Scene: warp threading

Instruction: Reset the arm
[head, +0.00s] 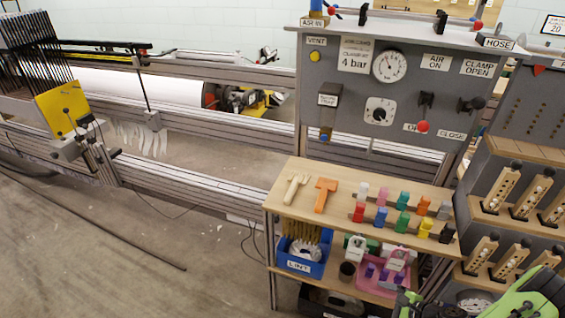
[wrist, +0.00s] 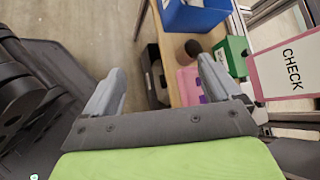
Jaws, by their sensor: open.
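My gripper (wrist: 160,82) is open in the wrist view, its two grey fingers spread wide with nothing held between them. Beyond the fingers are the lower shelf of the workbench and bare floor, with no visible contact. In the head view, part of my green arm (head: 530,299) shows at the lower right corner, in front of the bench's right side. The gripper fingers cannot be made out there.
The wooden bench top (head: 340,222) holds colored blocks and two small tools. Below are a blue LINT bin (head: 303,268) and a pink tray (head: 371,286). A grey control panel (head: 345,98) stands behind. Floor (head: 90,250) at left is mostly clear.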

